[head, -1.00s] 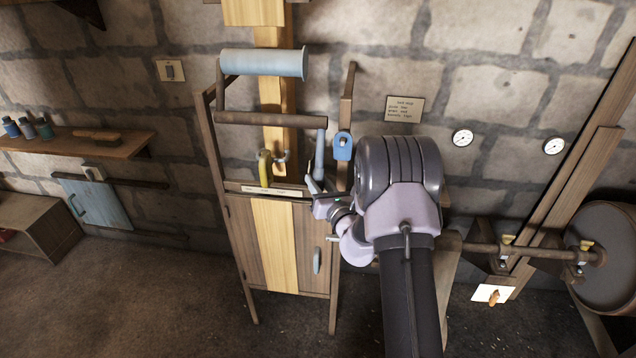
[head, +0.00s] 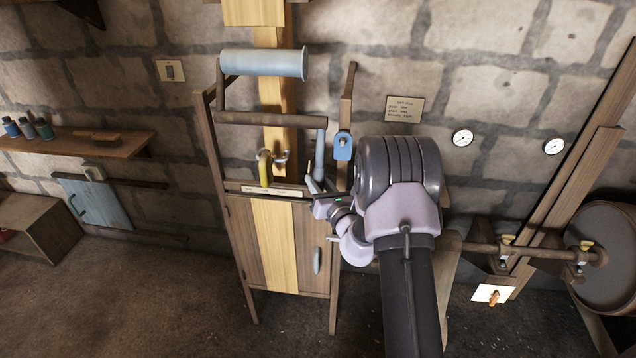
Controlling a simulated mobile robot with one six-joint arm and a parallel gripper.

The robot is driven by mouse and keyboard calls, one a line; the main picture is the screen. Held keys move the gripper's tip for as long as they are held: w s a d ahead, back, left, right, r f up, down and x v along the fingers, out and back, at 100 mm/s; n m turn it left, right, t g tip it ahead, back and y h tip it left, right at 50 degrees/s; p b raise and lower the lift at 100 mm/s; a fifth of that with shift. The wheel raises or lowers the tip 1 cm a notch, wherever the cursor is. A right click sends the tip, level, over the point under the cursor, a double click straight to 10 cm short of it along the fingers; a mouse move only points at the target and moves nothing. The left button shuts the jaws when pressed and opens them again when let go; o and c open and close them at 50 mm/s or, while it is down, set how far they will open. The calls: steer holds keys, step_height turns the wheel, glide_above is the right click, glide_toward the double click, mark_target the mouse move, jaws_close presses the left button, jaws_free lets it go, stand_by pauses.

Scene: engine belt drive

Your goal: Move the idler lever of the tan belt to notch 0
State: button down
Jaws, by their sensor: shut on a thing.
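The tan belt (head: 273,245) runs vertically down the middle of the wooden frame, behind the blue-grey roller and the brown cross bar, then over the cabinet front. The idler lever (head: 320,152) is a blue-grey arm hanging almost upright from the right end of the brown bar. A pale notch strip (head: 272,191) with small markings lies below, and the lever's lower end is at its right side; the notch numbers are too small to read. My gripper (head: 317,185) is shut on the lever's lower end. My wrist and fingers hide part of that end.
A blue-grey roller (head: 264,63) tops the frame. A yellow handle (head: 264,166) stands left of the lever, and a blue bracket (head: 343,147) is close on its right. A shaft (head: 480,247) and large wheel (head: 604,240) are at right.

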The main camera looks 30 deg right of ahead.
steer(key=shift+w+f+b, duration=0.1)
steer(key=shift+f+b, duration=0.15)
steer(key=shift+b, duration=0.15)
steer(key=w+d+f+t+b, duration=0.1)
steer(key=b, duration=0.2)
steer(key=w+d+f+n+t+b, duration=0.1)
steer(key=b, duration=0.3)
steer(key=shift+w, duration=0.25)
steer(key=w+b, duration=0.1)
steer(key=w+d+r+n+t+b, duration=0.1)
steer(key=b, duration=0.1)
steer(key=n+t+y+b, duration=0.1)
steer(key=b, duration=0.1)
steer(key=shift+w+d+r, duration=0.15)
steer(key=shift+w+d, duration=0.25)
steer(key=c, duration=1.1)
jaws_free()
steer(key=shift+w, duration=0.1)
